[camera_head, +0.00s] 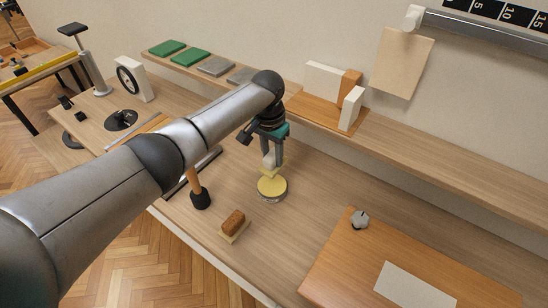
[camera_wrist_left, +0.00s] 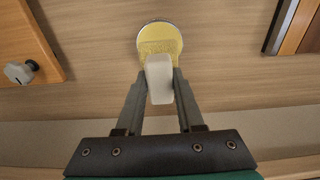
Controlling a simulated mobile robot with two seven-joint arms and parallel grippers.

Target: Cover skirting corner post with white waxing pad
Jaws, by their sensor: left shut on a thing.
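My left gripper (camera_head: 270,154) is shut on the white grip of the waxing pad (camera_head: 268,161). The pad has a pale yellow underside and is over the round tin of yellow wax (camera_head: 272,189); I cannot tell whether they touch. In the left wrist view the white grip (camera_wrist_left: 159,80) sits between the fingertips, with the yellow tin (camera_wrist_left: 172,32) beyond. A brown skirting corner post (camera_head: 351,80) stands on the back shelf between two white skirting pieces (camera_head: 324,77), on a wooden base (camera_head: 308,101). My right gripper is not in view.
A brown-topped brush (camera_head: 233,222) and a black-ended tool (camera_head: 200,198) lie near the front edge. A wooden board (camera_head: 335,270) with a grey knob (camera_head: 359,219) is at right. Green pads (camera_head: 166,48) lie on the shelf; a beige sheet (camera_head: 402,65) hangs behind.

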